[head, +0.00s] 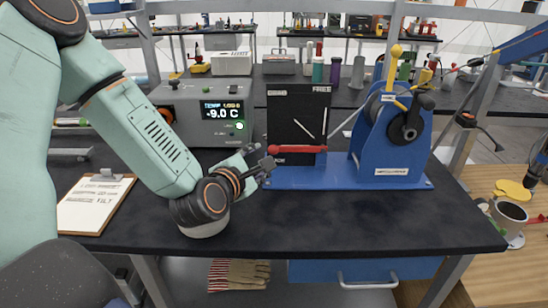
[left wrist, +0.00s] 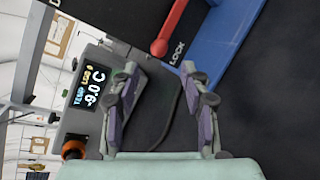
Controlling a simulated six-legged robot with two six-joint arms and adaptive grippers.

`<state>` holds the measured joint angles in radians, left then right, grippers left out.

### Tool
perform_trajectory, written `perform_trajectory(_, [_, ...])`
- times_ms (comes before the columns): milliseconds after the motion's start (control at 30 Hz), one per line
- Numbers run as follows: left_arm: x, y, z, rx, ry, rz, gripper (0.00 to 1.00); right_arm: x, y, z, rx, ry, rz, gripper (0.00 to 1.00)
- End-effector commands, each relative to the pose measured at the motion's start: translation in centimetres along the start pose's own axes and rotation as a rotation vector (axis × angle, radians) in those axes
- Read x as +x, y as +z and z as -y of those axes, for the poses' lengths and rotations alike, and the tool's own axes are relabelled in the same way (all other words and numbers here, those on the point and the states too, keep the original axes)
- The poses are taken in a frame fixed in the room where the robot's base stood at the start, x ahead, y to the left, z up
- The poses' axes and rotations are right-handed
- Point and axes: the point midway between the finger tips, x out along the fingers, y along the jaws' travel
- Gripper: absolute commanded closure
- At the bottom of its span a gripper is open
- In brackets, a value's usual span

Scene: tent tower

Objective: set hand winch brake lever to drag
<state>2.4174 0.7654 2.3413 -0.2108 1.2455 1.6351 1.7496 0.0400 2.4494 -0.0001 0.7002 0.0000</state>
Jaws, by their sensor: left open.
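The hand winch (head: 395,125) is blue, with a black crank, and stands on a blue base plate at the right of the dark bench. Its red brake lever (head: 298,149) lies level in front of a black panel (head: 290,115), its ball end pointing left. The panel reads FREE at top right and what looks like DRAG at top left. In the left wrist view the lever's red ball end (left wrist: 159,47) is beside the word LOCK. My left gripper (head: 262,161) is open and empty, just left of and below the ball end, apart from it. My right gripper is not seen.
A grey box with a display (head: 205,112) reading -9.0 C stands behind my left arm. A clipboard (head: 95,203) lies at the bench's left. The bench front is clear. A mug (head: 508,215) stands on the wooden table at right. A dark object is cut off at the right edge.

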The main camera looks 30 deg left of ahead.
Motion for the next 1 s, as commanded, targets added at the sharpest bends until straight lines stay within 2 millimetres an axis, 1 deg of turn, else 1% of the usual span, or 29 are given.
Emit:
perform_trajectory(167, [1.4, 0.0, 0.1, 0.006, 0.001, 0.000, 0.54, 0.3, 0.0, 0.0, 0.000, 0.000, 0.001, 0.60])
perform_trajectory(400, [5.0, 0.1, 0.2, 0.005, 0.000, 0.001, 0.54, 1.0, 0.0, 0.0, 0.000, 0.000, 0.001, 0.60])
perform_trajectory(600, [7.0, 0.2, 0.1, 0.003, 0.000, 0.001, 0.54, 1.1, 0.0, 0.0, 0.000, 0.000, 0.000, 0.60])
perform_trajectory(733, [7.5, 0.2, 0.1, 0.001, -0.001, 0.001, 0.54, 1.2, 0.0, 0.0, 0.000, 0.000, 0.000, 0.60])
perform_trajectory(933, [7.6, 0.3, 0.0, 0.001, 0.000, 0.000, 0.54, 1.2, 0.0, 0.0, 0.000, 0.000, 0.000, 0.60])
perform_trajectory(967, [7.6, 0.2, 0.0, 0.001, -0.001, 0.000, 0.55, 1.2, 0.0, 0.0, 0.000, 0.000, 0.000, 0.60])
perform_trajectory(1000, [7.6, 0.2, 0.0, 0.001, -0.001, 0.000, 0.59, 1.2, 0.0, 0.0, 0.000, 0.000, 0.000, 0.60])
